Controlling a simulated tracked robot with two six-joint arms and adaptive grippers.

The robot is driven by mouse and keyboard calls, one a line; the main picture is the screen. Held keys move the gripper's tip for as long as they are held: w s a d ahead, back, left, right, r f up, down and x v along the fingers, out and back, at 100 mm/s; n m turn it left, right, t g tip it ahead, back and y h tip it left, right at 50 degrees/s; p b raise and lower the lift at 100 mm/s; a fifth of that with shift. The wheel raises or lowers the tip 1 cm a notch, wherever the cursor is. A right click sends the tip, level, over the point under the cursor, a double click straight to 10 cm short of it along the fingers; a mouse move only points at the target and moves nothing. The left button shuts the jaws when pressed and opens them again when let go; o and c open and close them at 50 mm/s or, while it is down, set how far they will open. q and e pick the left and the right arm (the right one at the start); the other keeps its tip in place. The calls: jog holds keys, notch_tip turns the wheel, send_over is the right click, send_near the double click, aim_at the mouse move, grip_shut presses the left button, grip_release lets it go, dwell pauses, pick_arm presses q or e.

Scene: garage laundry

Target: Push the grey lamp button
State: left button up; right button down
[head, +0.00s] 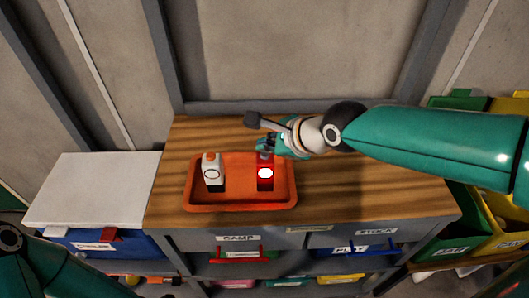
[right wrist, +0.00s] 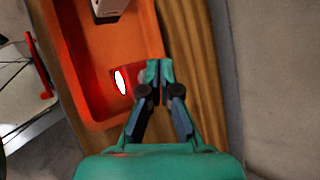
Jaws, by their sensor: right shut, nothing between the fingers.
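A red lamp (head: 265,185) with a bright white lens stands in the right half of an orange tray (head: 240,205). In the right wrist view the red lamp (right wrist: 122,82) is just left of my fingertips, with a small greyish patch beside them that may be its button. A whitish lamp (head: 212,173) with a round face and orange top stands in the tray's left half; part of it shows in the right wrist view (right wrist: 109,8). My right gripper (head: 265,147) is shut and empty at the red lamp's top; I cannot tell whether it touches. My left gripper is out of view.
The tray sits on a wooden worktop (head: 350,190), clear to the right. A white-lidded cooler (head: 90,190) stands left. Labelled drawers (head: 240,240) are below, green and yellow bins (head: 490,230) at right. A wall rises behind.

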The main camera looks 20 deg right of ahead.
aim_at(266, 155)
jog(key=shift+f+b, duration=0.45)
jog(key=shift+b, duration=0.1)
dwell(0.4)
jog(key=shift+r, duration=0.15)
jog(key=shift+r+p, duration=0.65)
jog(key=shift+r, duration=0.15)
notch_tip(266, 155, up, 6)
jog(key=p, duration=0.4)
jog(key=shift+f, duration=0.1)
dwell(0.6)
